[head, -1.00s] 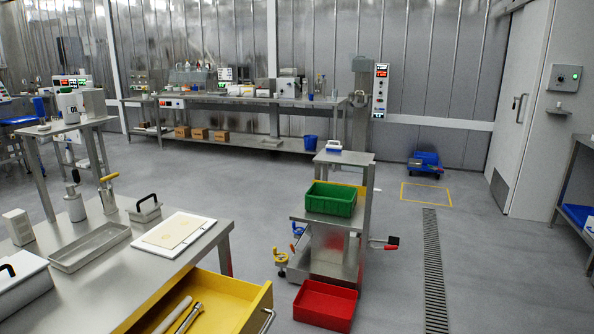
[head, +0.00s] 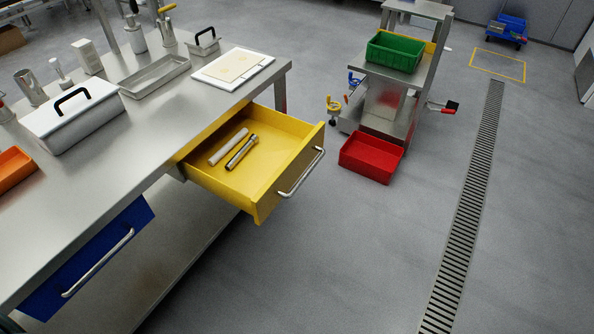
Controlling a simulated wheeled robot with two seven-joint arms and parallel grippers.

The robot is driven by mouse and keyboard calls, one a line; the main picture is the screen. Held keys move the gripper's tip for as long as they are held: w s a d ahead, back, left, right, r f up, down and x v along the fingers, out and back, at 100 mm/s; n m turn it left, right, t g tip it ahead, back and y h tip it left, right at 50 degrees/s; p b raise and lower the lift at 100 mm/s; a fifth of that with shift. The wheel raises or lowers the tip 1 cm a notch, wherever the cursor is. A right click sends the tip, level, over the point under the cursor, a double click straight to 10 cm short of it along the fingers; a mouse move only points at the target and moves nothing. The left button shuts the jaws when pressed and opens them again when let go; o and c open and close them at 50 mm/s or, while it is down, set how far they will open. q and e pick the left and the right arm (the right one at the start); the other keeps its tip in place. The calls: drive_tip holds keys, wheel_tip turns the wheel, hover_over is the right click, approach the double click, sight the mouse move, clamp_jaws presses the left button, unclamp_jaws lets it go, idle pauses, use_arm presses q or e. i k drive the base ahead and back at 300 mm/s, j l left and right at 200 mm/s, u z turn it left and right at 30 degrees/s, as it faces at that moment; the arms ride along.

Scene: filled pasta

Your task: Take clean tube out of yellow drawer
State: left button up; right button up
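The yellow drawer (head: 285,185) is pulled out from the right part of the steel table. Two tubes lie side by side on its floor, at a slant. One is a plain pale tube (head: 229,147); the other is a shiny metal tube (head: 241,153) with a collar-like end. I cannot tell for certain from the look which one is clean, though the pale one looks smooth. Neither of my grippers shows in the head view.
The steel table (head: 150,150) carries a white lidded box (head: 75,118), a tray (head: 155,76) and a white board (head: 233,68). A blue drawer (head: 90,260) is at left. A red bin (head: 371,158) and a cart with a green bin (head: 395,52) stand right. Floor in front is clear.

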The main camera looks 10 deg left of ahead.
sight(254, 139)
drive_tip(key=u, duration=0.5)
drive_tip(key=i+l+u, duration=0.15)
drive_tip(key=u, duration=0.3)
drive_tip(key=i+l+u, duration=0.1)
drive_tip(key=l+u, duration=0.3)
drive_tip(key=i+l+u, duration=0.1)
drive_tip(key=u, duration=0.35)
drive_tip(key=l+u, duration=0.3)
drive_tip(key=l, duration=0.8)
drive_tip(key=l+u, duration=0.3)
drive_tip(key=l, duration=1.9)
